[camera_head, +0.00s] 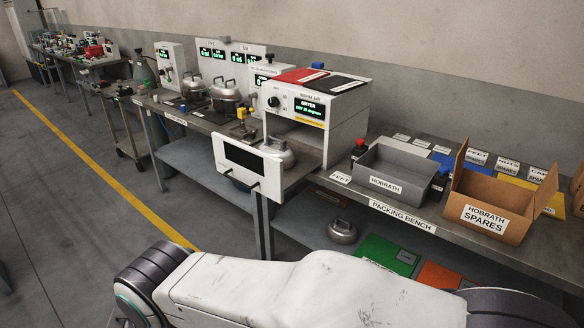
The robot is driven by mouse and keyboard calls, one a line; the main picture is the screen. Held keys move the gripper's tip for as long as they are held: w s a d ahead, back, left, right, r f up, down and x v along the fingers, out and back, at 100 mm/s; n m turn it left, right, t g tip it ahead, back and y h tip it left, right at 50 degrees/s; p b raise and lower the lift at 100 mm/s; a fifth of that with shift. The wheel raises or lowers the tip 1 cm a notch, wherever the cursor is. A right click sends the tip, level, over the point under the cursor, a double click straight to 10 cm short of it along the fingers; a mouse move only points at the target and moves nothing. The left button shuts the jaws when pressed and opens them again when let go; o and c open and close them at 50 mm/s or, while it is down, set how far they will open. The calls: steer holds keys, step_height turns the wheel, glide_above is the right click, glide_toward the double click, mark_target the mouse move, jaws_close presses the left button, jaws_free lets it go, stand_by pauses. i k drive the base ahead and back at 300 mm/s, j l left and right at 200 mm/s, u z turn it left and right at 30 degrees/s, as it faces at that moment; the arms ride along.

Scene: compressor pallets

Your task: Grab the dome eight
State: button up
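Several metal domes with handles are in view, and I can read no number on any of them, so I cannot tell which is dome eight. One dome (281,156) sits in the opening of the white dryer (345,123), partly hidden by its lowered door (246,166). Two domes, one at the left (193,88) and one at the right (226,92), stand on the bench behind the dryer. Another dome (342,232) rests low down, under the packing bench. My gripper is not in view; only my white arm crosses the bottom of the picture.
The packing bench (403,216) carries a grey HOBRATH bin (386,183), an open cardboard HOBRATH SPARES box (482,219) and a red-topped button (359,146). Green (388,255) and orange (438,276) panels lie below. A cart (130,142) stands at the left, near open floor.

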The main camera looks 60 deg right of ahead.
mark_target(279, 148)
steer(key=z, duration=1.65)
steer(key=i+j+u, duration=0.1)
steer(key=u, duration=0.35)
steer(key=i+u, duration=0.3)
steer(key=u, duration=0.15)
steer(key=i+u, duration=0.2)
steer(key=u, duration=0.3)
steer(key=i+l+u, duration=0.15)
steer(key=u, duration=0.3)
